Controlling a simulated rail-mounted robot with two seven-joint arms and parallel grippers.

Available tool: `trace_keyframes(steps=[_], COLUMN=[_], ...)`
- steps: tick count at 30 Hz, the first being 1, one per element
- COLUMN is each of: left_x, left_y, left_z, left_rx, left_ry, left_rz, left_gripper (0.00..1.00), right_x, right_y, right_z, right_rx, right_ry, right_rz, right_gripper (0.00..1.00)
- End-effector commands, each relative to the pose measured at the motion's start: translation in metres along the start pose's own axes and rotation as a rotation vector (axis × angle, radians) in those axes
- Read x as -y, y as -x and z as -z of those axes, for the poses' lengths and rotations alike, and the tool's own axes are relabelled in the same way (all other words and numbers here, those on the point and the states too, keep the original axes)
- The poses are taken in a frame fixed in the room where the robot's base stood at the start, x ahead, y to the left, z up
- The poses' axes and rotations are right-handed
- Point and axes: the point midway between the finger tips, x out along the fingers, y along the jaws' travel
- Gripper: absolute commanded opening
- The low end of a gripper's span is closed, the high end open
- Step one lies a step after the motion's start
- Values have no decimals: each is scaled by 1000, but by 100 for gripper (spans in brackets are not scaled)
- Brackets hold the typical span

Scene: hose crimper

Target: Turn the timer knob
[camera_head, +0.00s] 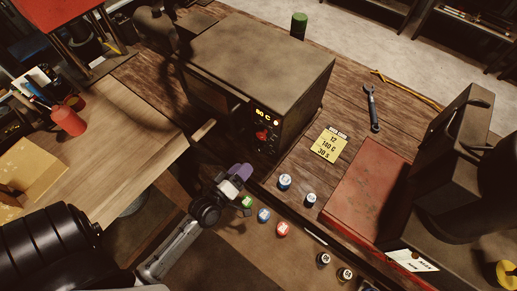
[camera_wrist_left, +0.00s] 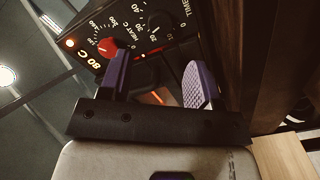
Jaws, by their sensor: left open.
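The timer knob (camera_wrist_left: 157,22) is a dark dial beside the "TIMER" lettering and white numbers, near the top middle of the left wrist view. The red heat knob (camera_wrist_left: 107,47) is left of it, and also shows in the head view (camera_head: 262,134) on the front of the boxy oven (camera_head: 262,62). The display (camera_wrist_left: 81,63) glows "80 C". My left gripper (camera_head: 241,171) is open and empty in front of the oven, below the knobs in the head view. Its purple fingers in the left wrist view (camera_wrist_left: 156,76) point toward the panel, apart from the timer knob.
Several small capped pots, including a red one (camera_head: 282,229), stand at the front. A red plate (camera_head: 368,195) and a dark machine (camera_head: 450,150) are at the right. A wrench (camera_head: 373,109) lies beyond the note.

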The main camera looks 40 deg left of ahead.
Motion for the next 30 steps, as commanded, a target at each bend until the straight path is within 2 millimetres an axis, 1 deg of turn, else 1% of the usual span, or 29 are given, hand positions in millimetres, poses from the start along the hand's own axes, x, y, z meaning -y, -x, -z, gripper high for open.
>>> trace_keyframes(steps=[1, 6, 9, 15, 21, 30], left_x=[-2, -1, -1, 0, 0, 0], left_y=[-11, -42, -57, -78, -87, -88], left_z=[1, 1, 1, 0, 0, 0], left_rx=[-3, -2, -3, -1, -1, -1], left_ry=[1, 0, 0, 0, 0, -1], left_rz=[-2, -1, -1, 0, 0, 0], left_gripper=[57, 57, 57, 57, 57, 57], right_x=[0, 1, 2, 2, 1, -1], right_y=[2, 3, 4, 5, 5, 5], right_z=[1, 1, 2, 2, 2, 1], right_rx=[0, 0, 0, 0, 0, 2], right_ry=[-2, -5, -6, -6, -5, 3], right_rz=[1, 4, 5, 5, 4, -3], right_gripper=[43, 43, 43, 43, 43, 43])
